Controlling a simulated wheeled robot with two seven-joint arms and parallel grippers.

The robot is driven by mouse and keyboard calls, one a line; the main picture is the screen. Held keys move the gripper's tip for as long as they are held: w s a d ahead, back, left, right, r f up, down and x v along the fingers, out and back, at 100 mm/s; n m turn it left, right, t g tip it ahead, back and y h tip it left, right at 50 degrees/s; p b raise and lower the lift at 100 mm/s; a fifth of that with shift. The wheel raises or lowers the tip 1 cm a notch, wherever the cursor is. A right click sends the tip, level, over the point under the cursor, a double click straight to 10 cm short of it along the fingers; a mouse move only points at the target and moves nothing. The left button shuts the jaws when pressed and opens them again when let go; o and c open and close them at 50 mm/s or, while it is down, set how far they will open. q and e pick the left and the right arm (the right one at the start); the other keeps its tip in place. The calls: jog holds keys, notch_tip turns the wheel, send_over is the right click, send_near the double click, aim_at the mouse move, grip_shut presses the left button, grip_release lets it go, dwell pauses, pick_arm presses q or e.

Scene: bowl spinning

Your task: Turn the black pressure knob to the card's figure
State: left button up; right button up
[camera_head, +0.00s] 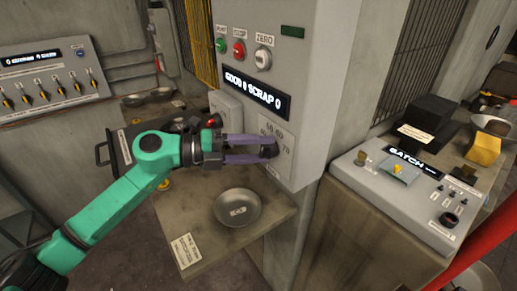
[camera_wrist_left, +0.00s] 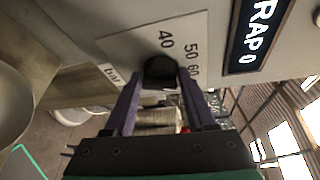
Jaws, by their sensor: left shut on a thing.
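The black pressure knob (camera_head: 269,150) sits on a pale dial plate (camera_head: 286,140) low on the grey machine's front. My left gripper (camera_head: 258,149) reaches it from the left and is shut on it. In the left wrist view the knob (camera_wrist_left: 160,72) is between the two purple fingers. The plate there shows 40, 50, 60 and the word bar; in the head view 70 shows to the knob's right. I cannot make out a pointer mark on the knob. A white card (camera_head: 186,250) lies on the shelf's front left corner, its print too small to read. My right gripper is not in view.
A metal bowl (camera_head: 237,208) sits on the shelf (camera_head: 205,215) below my gripper. Above are a display (camera_head: 254,93) reading GOOD 0 SCRAP 0 and several buttons. A BATCH console (camera_head: 395,190) stands at the right, a panel of switches (camera_head: 50,85) at the left.

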pick_arm(q)
jog(key=shift+r, duration=0.15)
jog(key=o, duration=1.3)
jog(key=shift+s+a+b, duration=0.1)
jog(key=shift+a+b, duration=0.2)
jog(key=shift+a, duration=0.2)
jog(key=b+v, duration=0.5)
jog(key=v, duration=0.8)
jog(key=shift+a, duration=0.3)
jog(key=shift+s+r, duration=0.1)
jog(key=shift+s, duration=0.05)
